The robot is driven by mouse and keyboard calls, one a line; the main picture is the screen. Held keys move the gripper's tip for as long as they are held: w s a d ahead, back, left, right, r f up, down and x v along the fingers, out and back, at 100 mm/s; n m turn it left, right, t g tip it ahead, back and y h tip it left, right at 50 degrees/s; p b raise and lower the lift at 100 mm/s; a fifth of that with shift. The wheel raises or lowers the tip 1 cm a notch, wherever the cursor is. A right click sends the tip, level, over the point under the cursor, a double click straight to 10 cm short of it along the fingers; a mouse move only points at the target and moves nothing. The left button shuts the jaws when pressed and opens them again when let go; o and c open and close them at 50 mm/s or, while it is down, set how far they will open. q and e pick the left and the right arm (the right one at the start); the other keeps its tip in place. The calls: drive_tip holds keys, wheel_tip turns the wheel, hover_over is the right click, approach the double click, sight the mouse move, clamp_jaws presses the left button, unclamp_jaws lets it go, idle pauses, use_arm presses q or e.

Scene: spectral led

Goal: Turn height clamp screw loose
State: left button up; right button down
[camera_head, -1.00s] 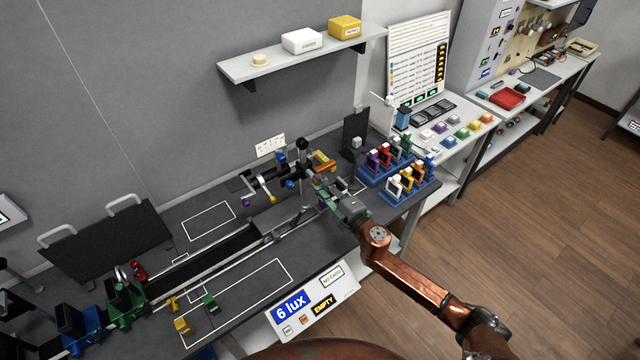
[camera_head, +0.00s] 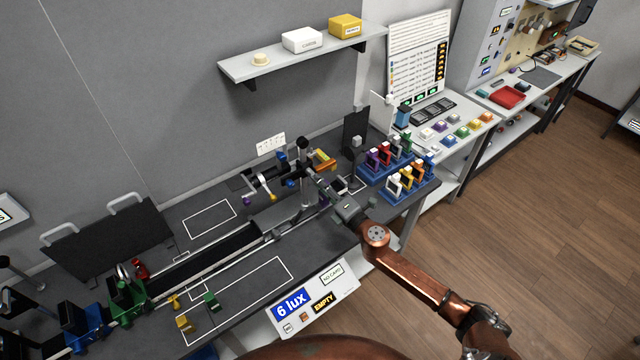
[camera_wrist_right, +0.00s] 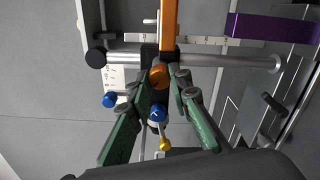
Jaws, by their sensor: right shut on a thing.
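My right gripper (camera_head: 316,182) reaches the post and clamp assembly on the bench rail from the front right. In the right wrist view its two green fingers (camera_wrist_right: 158,78) close around an orange knob (camera_wrist_right: 158,77), which looks like the height clamp screw. The knob sits at the fingertips, against a dark clamp block on a metal rod (camera_wrist_right: 210,60). In the head view the gripper hides this knob. A blue knob (camera_wrist_right: 158,112) and a yellow-tipped lever (camera_wrist_right: 165,144) lie between and beyond the fingers. My left gripper is not in view.
A second blue knob (camera_wrist_right: 109,100) is left of the fingers. A dark rail (camera_head: 205,265) runs along the bench. Blue racks with coloured holders (camera_head: 400,185) stand right of the assembly, near my arm. Green (camera_head: 127,300) and blue (camera_head: 85,325) carriages are at far left.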

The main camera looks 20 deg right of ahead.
idle(0.3)
drive_tip(key=c, duration=1.8)
unclamp_jaws()
drive_tip(key=shift+o, duration=0.2)
drive_tip(key=v, duration=1.2)
